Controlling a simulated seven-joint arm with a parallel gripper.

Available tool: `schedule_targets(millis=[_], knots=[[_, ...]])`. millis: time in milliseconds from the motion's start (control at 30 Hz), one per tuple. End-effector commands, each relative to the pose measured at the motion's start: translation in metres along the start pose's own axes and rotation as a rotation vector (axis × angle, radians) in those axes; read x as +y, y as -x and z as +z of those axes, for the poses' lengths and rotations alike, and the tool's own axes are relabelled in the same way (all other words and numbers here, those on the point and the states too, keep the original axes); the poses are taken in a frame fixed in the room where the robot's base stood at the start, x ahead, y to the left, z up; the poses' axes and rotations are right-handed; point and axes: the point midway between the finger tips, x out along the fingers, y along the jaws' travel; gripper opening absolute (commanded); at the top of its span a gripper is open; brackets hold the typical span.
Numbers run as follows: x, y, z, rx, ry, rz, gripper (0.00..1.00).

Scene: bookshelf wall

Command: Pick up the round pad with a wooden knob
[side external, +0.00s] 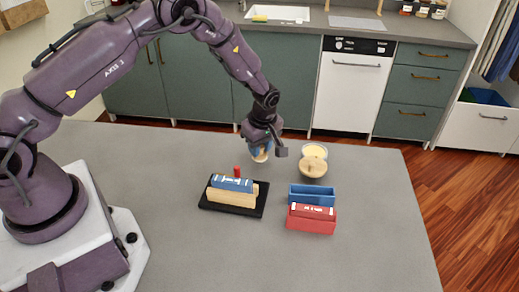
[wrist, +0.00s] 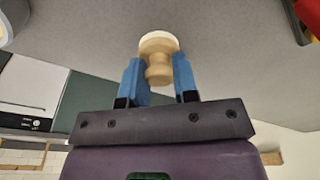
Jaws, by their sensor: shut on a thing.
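My gripper (side external: 262,146) is over the far part of the grey table, with its blue fingers pointing down. In the wrist view my gripper (wrist: 160,76) is shut on the knob of the round pad with a wooden knob (wrist: 158,42). The pad is a pale disc just beyond the fingertips; the turned wooden knob sits between the two blue fingers. In the side view the pad (side external: 260,155) is a small beige shape, partly hidden by the fingers. I cannot tell from these views how far it is above the table.
A tan round piece (side external: 313,166) and a pale round dish (side external: 314,150) stand just right of my gripper. Blue (side external: 312,192) and red (side external: 311,222) boxes stand nearer. The table's right side is clear.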

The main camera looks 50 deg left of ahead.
Motion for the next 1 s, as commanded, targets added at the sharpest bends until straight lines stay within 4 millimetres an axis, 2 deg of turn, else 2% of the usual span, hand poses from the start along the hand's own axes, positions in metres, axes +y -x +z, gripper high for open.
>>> schedule_targets(millis=[167,333,600,800,1000], knots=[[-0.002,0.007,-0.001,0.0,-0.001,-0.007,0.04],[-0.002,0.034,-0.004,-0.001,-0.001,-0.002,0.04],[-0.054,0.095,-0.006,-0.002,-0.001,0.0,0.04],[-0.101,0.113,-0.004,-0.002,-0.001,-0.003,0.04],[-0.13,0.126,-0.003,0.0,-0.002,-0.003,0.04]])
